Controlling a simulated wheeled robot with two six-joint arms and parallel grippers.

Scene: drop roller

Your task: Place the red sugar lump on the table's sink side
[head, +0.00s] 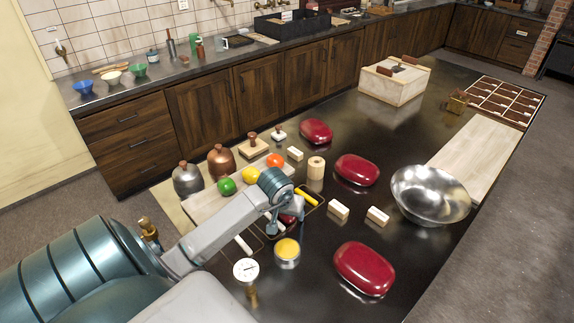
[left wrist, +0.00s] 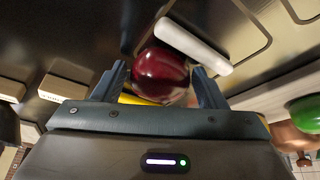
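A glossy dark red round lump (left wrist: 160,73) is between the fingers of my left gripper (left wrist: 160,82) in the left wrist view. The fingers stand wide on either side of it, with small gaps; I see no clear grip. In the head view my left gripper (head: 280,220) points down at the table, and the red lump (head: 289,218) shows partly behind it. The sink side of the long dark table (head: 330,135) faces the wall counter. Whether the lump is the sugar lump is not clear. My right gripper is not in view.
A yellow handle (head: 307,197) and a white roller (head: 243,244) lie near the gripper. A board (head: 205,205) with coloured balls is at the left. Red oval dishes (head: 357,170), cream blocks (head: 338,210) and a metal bowl (head: 430,194) stand to the right.

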